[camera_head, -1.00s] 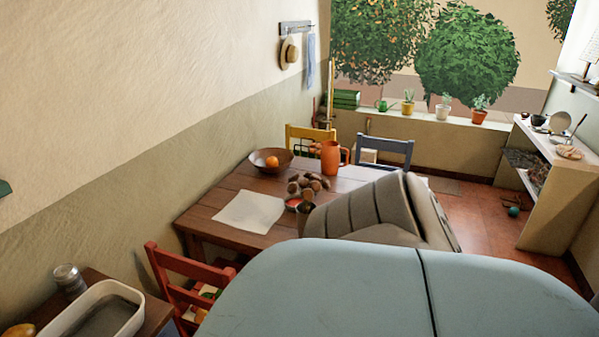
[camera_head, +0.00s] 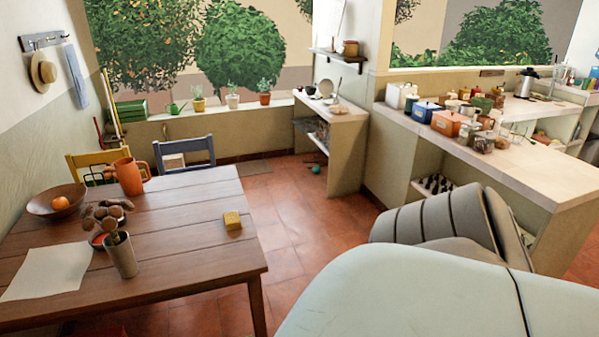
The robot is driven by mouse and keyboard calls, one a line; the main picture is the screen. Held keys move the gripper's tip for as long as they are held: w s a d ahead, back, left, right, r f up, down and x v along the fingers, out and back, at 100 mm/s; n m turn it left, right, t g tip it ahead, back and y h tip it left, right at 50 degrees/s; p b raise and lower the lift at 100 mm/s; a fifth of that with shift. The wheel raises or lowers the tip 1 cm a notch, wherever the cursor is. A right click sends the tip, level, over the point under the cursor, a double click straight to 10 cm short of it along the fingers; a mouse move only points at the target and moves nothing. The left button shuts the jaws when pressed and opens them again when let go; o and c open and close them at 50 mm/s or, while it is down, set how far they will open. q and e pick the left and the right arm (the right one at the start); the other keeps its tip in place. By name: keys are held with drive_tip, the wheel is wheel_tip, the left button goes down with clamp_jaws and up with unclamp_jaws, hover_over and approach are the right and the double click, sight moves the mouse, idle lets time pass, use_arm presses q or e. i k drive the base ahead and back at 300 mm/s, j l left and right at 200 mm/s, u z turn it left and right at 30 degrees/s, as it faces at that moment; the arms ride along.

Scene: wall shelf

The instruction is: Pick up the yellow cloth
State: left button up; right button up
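I see nothing that is plainly a yellow cloth. A small yellow block-like thing (camera_head: 232,220) lies near the right edge of the wooden table; I cannot tell whether it is a folded cloth or a sponge. A light blue cloth (camera_head: 76,77) hangs from the wall rack beside a straw hat. Neither gripper is in view. A grey segmented part and a large pale blue rounded part of my own body fill the lower right of the head view.
The wooden table (camera_head: 190,262) bears a brown bowl (camera_head: 48,203), an orange jug (camera_head: 130,177), a cup with brown round heads and a white sheet (camera_head: 52,272). A counter (camera_head: 500,168) with several canisters stands at right. Tiled floor (camera_head: 310,225) between them is clear.

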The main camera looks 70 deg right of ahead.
sight(231, 219)
drive_tip(key=z, duration=0.4)
drive_tip(key=l+z, duration=0.1)
drive_tip(key=z, duration=0.3)
drive_tip(key=i+z, duration=0.1)
drive_tip(key=z, duration=0.3)
drive_tip(key=l+z, duration=0.1)
drive_tip(key=z, duration=0.35)
drive_tip(key=l+u, duration=0.3)
drive_tip(key=l, duration=0.7)
drive_tip(key=l+u, duration=0.3)
drive_tip(key=l, duration=0.2)
drive_tip(key=i+l+u, duration=0.1)
drive_tip(key=l+u, duration=0.2)
drive_tip(key=l, duration=0.25)
drive_tip(key=i+l+u, duration=0.15)
drive_tip(key=l+u, duration=0.15)
drive_tip(key=l, duration=0.2)
drive_tip(key=i+l+u, duration=0.1)
drive_tip(key=l+u, duration=0.25)
drive_tip(key=l, duration=0.15)
